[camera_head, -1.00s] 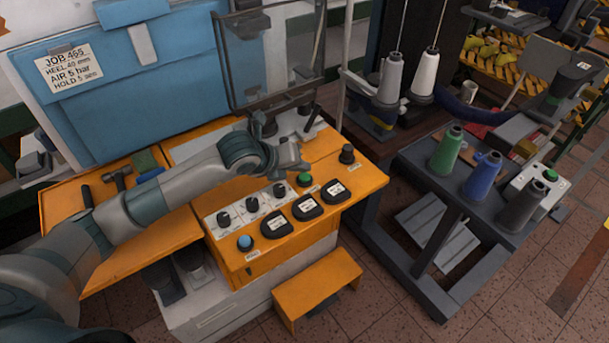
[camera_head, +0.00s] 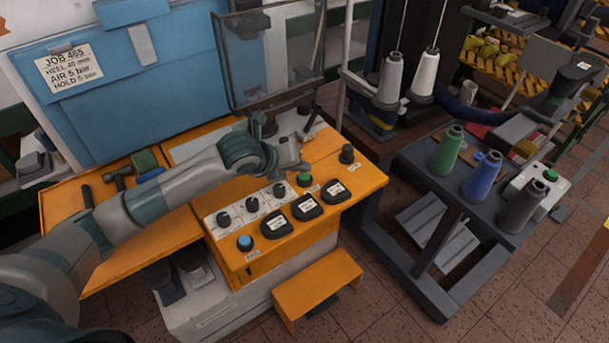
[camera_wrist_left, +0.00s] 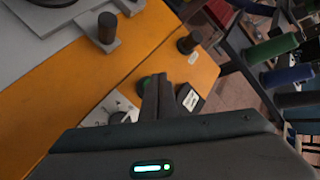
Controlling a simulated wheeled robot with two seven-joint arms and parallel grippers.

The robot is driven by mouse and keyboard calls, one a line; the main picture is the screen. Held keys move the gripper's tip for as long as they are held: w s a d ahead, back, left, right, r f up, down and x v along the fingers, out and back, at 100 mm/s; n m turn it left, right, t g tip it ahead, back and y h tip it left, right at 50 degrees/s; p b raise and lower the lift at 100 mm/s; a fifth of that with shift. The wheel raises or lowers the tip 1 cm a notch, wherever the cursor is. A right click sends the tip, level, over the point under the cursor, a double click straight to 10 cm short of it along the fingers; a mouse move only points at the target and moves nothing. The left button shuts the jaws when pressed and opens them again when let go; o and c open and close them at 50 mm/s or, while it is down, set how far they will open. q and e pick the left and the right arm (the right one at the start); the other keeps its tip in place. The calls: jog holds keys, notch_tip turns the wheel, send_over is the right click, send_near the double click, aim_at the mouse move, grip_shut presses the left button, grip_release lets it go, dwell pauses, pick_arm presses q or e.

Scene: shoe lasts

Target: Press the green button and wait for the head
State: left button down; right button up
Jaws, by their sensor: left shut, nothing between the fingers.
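The green button (camera_head: 304,179) sits on the orange press panel, at the back of the row of controls. My left gripper (camera_head: 303,166) is shut and empty, with its tip just behind and above the green button in the head view. In the left wrist view the closed fingers (camera_wrist_left: 158,93) partly cover the green button (camera_wrist_left: 145,83). I cannot tell whether they touch it. The head of the machine stands behind a clear guard (camera_head: 268,60); its lower part (camera_head: 262,124) is partly hidden by my arm. My right gripper is out of view.
A blue button (camera_head: 244,243), black knobs (camera_head: 252,204) and dark gauges (camera_head: 306,207) share the panel. A black knob (camera_head: 347,154) stands right of the green button. A dark cart (camera_head: 405,200) with thread cones is at the right. An orange step (camera_head: 316,284) is in front.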

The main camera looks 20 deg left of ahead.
pick_arm(q)
jog(key=shift+f, duration=0.1)
jog(key=shift+f+b, duration=0.35)
jog(key=shift+b, duration=0.2)
jog(key=shift+a, duration=0.1)
jog(key=shift+f, duration=0.1)
